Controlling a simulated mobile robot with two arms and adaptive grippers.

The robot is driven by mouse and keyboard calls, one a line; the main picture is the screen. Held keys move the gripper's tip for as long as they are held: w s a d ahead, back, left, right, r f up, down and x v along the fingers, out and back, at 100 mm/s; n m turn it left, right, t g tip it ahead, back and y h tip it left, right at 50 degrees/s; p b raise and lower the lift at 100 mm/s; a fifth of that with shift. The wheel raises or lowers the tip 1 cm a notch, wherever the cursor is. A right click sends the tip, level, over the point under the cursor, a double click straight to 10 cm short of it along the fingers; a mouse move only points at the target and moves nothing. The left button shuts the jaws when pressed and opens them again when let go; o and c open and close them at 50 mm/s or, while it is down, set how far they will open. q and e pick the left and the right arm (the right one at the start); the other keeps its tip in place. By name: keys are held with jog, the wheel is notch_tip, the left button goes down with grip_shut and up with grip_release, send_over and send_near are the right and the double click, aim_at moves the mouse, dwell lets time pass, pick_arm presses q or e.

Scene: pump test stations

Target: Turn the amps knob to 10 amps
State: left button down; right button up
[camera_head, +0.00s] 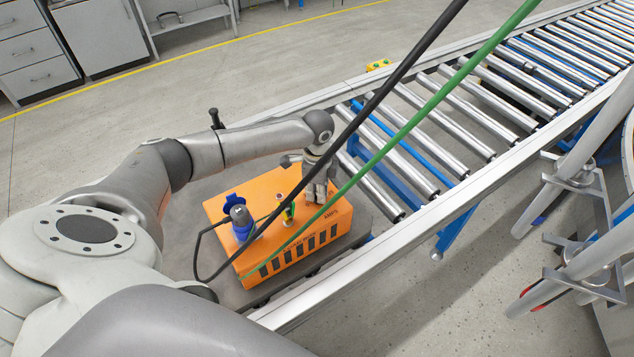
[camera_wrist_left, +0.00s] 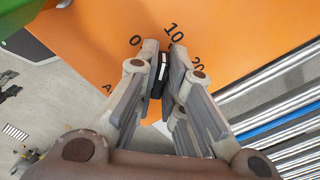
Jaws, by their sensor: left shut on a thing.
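My right gripper is out of view.
A blue plug (camera_head: 241,222) with a black cable and a green-yellow connector (camera_head: 288,211) stand on the box. Black and green cables (camera_head: 430,105) cross in front of the conveyor (camera_head: 480,115). Grey cabinets (camera_head: 100,35) stand at the back left.

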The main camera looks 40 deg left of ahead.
pick_arm(q)
jog(key=shift+m+p, duration=0.4)
jog(key=shift+m, duration=0.7)
jog(key=c, duration=1.6)
grip_release()
jog(key=shift+o, duration=0.3)
notch_tip(320, 180, up, 12)
